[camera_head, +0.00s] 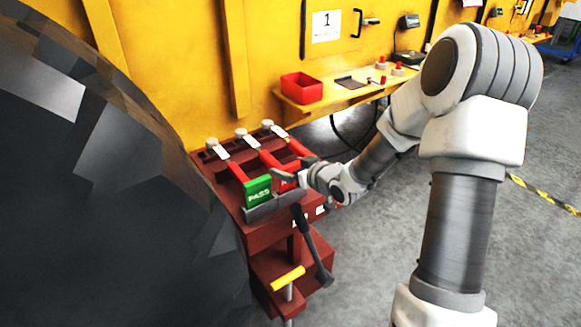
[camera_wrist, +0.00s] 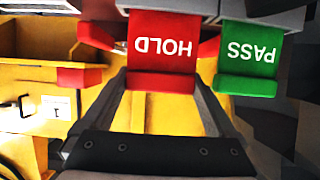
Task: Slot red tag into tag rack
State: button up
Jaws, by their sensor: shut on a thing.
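The red tag reads HOLD and shows upside down at the top middle of the wrist view (camera_wrist: 165,50). In the head view the red tag (camera_head: 284,182) stands just right of the green PASS tag (camera_head: 258,190). My gripper (camera_head: 293,172) is shut on the red tag, with a finger on each side of it in the wrist view (camera_wrist: 160,85). The grey tag rack (camera_head: 272,208) runs along the front edge of the dark red stand. The red tag's far end meets the grey rack in the wrist view; how deep it sits is hidden.
The green PASS tag (camera_wrist: 250,55) is close beside my gripper. Several white knobs with labels, such as one (camera_head: 242,133), line the stand's back. A black lever (camera_head: 310,245) and yellow handle (camera_head: 288,278) are below. A large dark casting (camera_head: 110,190) fills the left.

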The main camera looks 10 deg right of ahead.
jog(key=shift+f, duration=0.25)
jog(key=o, duration=1)
jog(key=p+v, duration=0.4)
jog(key=v, duration=1.3)
notch_tip(320, 180, up, 7)
jog(key=p, duration=0.7)
jog(key=shift+s, duration=0.2)
jog(key=shift+d, duration=0.15)
